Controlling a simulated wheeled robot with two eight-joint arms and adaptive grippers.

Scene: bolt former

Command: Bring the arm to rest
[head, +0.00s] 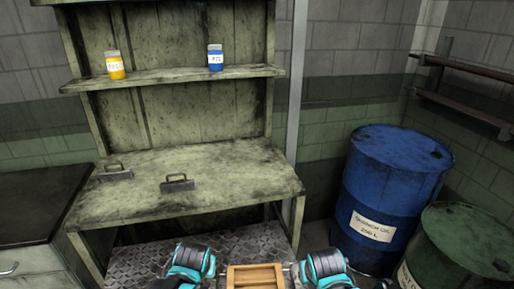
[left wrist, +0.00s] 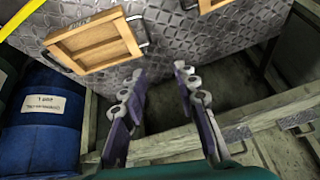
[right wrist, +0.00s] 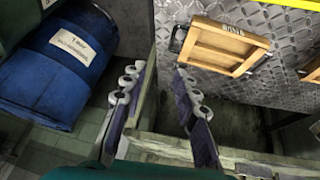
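My left gripper (left wrist: 160,74) shows in the left wrist view with its two fingers apart and nothing between them. My right gripper (right wrist: 160,70) shows in the right wrist view, also with its fingers apart and empty. In the head view, my teal and black left arm (head: 190,262) and right arm (head: 325,266) stand side by side at the bottom edge. The fingertips cannot be made out there.
A wooden tray (head: 256,277) lies between my arms, near a metal tread plate (head: 135,263). A workbench (head: 230,180) carries two handled metal pieces. Its shelf (head: 160,78) holds a yellow jar (head: 115,67) and a blue jar (head: 215,60). Blue (head: 390,185) and green (head: 455,245) drums stand right.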

